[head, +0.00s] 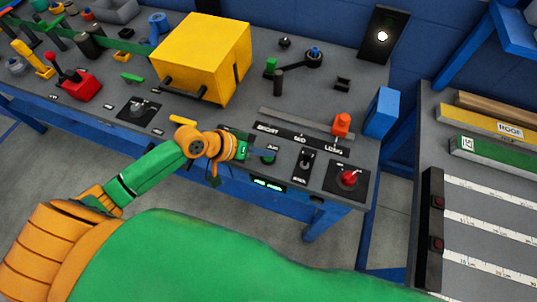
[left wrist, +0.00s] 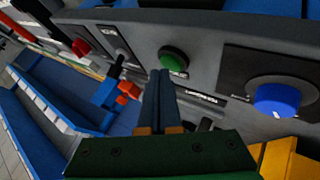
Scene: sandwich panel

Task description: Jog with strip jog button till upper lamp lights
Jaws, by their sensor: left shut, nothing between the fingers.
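The green jog button (head: 268,158) sits on the front part of the grey panel, beside a small label. It also shows in the left wrist view (left wrist: 173,60). My left gripper (head: 247,152) is just left of the button in the head view. In the left wrist view its shut, empty fingers (left wrist: 164,78) point toward the button and end just below it; I cannot tell if they touch. A round white lamp (head: 381,36) glows on a dark upright plate (head: 376,52) at the back right. No second lamp shows clearly there. My right gripper is not in view.
A strip marked SHORT, MED and LONG (head: 300,139) lies behind the button, with an orange-red block (head: 342,123) near LONG. A black switch (head: 305,161) and red knob (head: 348,178) stand to its right. A yellow box (head: 203,55) is farther back.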

